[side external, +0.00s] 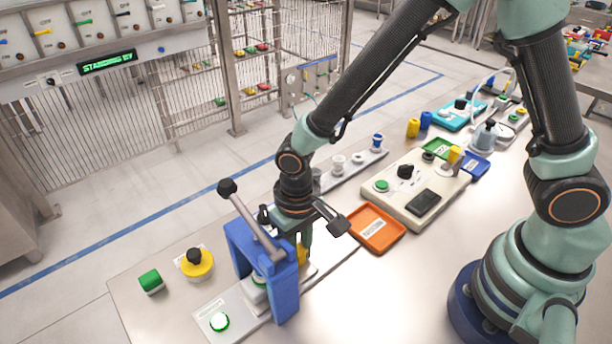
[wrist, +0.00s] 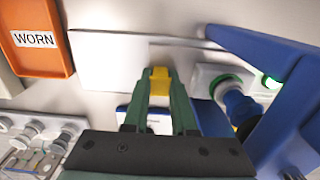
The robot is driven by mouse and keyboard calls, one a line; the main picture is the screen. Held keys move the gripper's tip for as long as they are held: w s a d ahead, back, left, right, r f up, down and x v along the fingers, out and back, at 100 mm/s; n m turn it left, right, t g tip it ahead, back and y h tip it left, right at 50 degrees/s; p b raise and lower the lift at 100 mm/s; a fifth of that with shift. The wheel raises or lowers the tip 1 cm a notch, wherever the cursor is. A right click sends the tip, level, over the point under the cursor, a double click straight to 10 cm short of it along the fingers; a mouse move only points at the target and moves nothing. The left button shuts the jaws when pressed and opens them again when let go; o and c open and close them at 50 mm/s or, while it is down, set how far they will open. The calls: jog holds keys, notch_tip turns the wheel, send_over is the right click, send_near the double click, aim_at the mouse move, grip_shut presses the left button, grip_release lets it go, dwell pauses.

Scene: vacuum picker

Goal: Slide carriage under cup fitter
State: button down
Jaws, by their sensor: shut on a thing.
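The cup fitter is a blue press frame (side external: 284,290) with a grey lever and black knob; its blue frame also fills the right of the wrist view (wrist: 285,110). A pale carriage (wrist: 207,73) with a green ring shows beside the blue frame in the wrist view, with a dark blue round part over the ring. In the side view the carriage is mostly hidden by the frame. My gripper (wrist: 160,95) is shut on a yellow handle (wrist: 160,76), left of the green ring. Whether handle and carriage join is hard to see.
An orange WORN tray (side external: 376,228) lies right of the fitter. A beige control box (side external: 415,205) stands beyond it. A yellow button with black knob (side external: 196,262) and a green block (side external: 151,281) sit to the left. The bench front is clear.

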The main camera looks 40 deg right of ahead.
jog(key=c, duration=0.7)
grip_release()
jog(key=shift+a, duration=0.3)
jog(key=shift+d, duration=0.1)
jog(key=shift+r, duration=0.1)
notch_tip(320, 180, up, 12)
